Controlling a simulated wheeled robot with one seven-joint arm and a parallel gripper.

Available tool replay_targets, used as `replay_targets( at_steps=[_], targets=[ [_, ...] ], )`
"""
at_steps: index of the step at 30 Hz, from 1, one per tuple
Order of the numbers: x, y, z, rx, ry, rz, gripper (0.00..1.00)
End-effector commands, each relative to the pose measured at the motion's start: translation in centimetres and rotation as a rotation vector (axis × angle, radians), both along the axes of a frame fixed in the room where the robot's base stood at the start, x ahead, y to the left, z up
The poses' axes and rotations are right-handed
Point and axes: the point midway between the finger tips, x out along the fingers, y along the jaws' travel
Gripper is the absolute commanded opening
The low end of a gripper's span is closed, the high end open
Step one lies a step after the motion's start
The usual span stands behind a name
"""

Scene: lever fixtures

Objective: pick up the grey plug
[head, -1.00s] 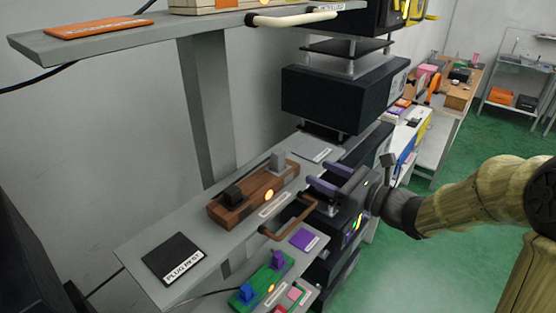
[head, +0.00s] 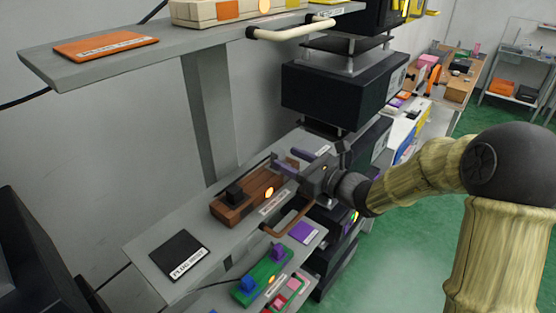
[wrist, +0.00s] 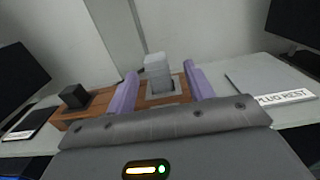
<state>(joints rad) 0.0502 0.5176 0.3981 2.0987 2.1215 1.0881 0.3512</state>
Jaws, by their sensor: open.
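The grey plug (wrist: 157,72) stands upright in the right-hand end of the brown wooden block (wrist: 88,116), seen in the wrist view. My gripper (wrist: 161,78) is open, with one purple finger on each side of the plug in that view. I cannot tell whether the fingers touch it. In the head view my gripper (head: 288,162) is over the right end of the brown block (head: 238,209) and mostly hides the grey plug.
A black plug (head: 234,192) stands at the block's other end. A black plug rest pad (head: 178,254) lies at the shelf's near end; a grey one (wrist: 270,91) lies right of the block. A brown handle (head: 290,222) juts from the shelf edge. A lower board (head: 264,279) carries coloured plugs.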

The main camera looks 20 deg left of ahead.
Motion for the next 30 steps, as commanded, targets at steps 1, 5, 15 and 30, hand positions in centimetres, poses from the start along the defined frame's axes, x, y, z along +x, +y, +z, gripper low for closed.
replay_targets(
  at_steps=[1,5,15,30],
  targets=[
    [0.1,0.7,0.3,0.0,0.003,0.004,0.53],
    [0.4,2.4,0.0,0.0,0.003,0.004,0.53],
    [1.3,4.1,-0.4,-0.001,0.0,0.0,0.53],
    [1.3,4.0,-0.3,0.0,0.0,0.001,0.27]
  ],
)
